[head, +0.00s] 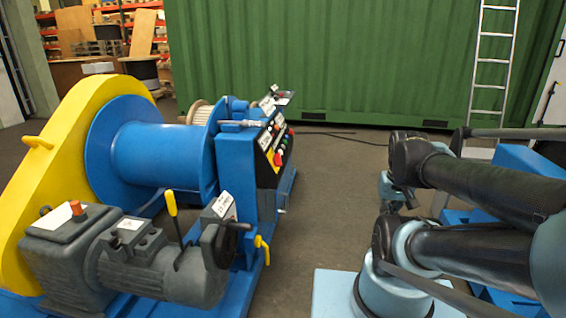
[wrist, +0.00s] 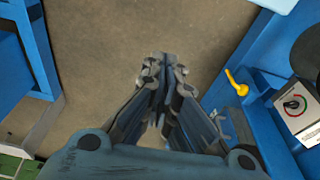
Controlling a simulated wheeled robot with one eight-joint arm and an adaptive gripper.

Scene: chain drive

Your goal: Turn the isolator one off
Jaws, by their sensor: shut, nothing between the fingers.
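A rotary knob with red and green marks on a pale plate (wrist: 293,106) shows at the right edge of the wrist view; it may be an isolator. In the head view a pale labelled plate (head: 222,206) sits on a dark box beside the motor, its knob not readable. I cannot tell which switch is isolator one. My gripper (wrist: 162,68) is shut and empty, over bare floor in the wrist view, left of the knob and apart from it.
A yellow lever (head: 263,248) juts from the blue frame; it shows in the wrist view (wrist: 237,83). A sloped control panel (head: 272,146) with several buttons stands farther back. The motor (head: 160,270) and yellow guard (head: 55,150) are at left. Floor (head: 325,190) between machine and arm is clear.

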